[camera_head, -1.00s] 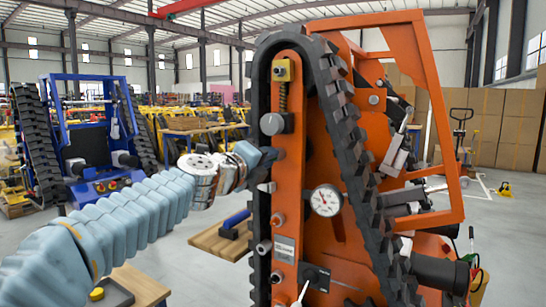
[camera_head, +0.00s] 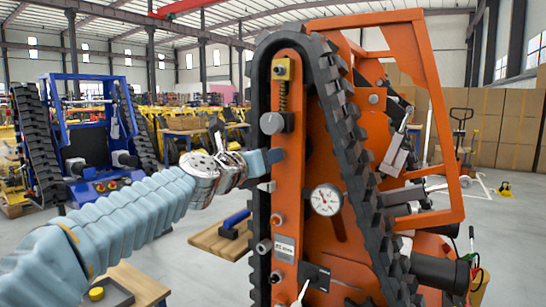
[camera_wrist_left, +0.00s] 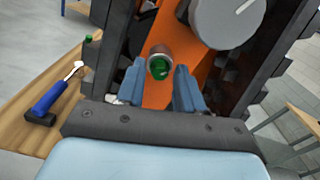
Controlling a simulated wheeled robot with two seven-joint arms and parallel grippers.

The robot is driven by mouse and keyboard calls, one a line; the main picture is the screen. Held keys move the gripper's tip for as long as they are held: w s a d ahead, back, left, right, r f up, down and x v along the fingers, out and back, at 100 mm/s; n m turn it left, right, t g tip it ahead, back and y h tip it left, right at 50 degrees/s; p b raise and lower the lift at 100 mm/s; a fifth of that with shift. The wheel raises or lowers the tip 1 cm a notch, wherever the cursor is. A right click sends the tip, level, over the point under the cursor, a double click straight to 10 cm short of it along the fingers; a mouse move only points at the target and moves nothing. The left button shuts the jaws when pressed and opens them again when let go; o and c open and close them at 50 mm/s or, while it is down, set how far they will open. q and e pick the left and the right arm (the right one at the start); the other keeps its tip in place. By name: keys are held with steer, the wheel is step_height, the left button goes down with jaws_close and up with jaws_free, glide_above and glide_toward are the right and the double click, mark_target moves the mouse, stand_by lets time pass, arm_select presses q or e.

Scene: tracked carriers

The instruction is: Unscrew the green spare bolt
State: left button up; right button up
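The green spare bolt (camera_wrist_left: 159,67) has a green head in a grey metal collar on the orange carrier plate (camera_wrist_left: 168,98). It shows in the left wrist view between the fingertips of my left gripper (camera_wrist_left: 158,70). The fingers stand apart, one on each side of the bolt; whether they touch it I cannot tell. In the head view my left gripper (camera_head: 277,155) is at the orange upright (camera_head: 290,190), below a grey knob (camera_head: 276,123), and hides the bolt. My right gripper is not in view.
Black tracks (camera_head: 345,130) run close on both sides of the orange upright. A dial gauge (camera_head: 326,200) sits lower right. A wooden bench (camera_head: 212,243) with a blue-handled tool (camera_head: 236,219) stands left. A blue carrier (camera_head: 90,130) stands behind on the left.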

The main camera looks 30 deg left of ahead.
arm_select(q)
steer(key=m+b, duration=0.2)
steer(key=m, duration=1.8)
steer(key=shift+b, duration=0.35)
steer(key=shift+c, duration=0.4)
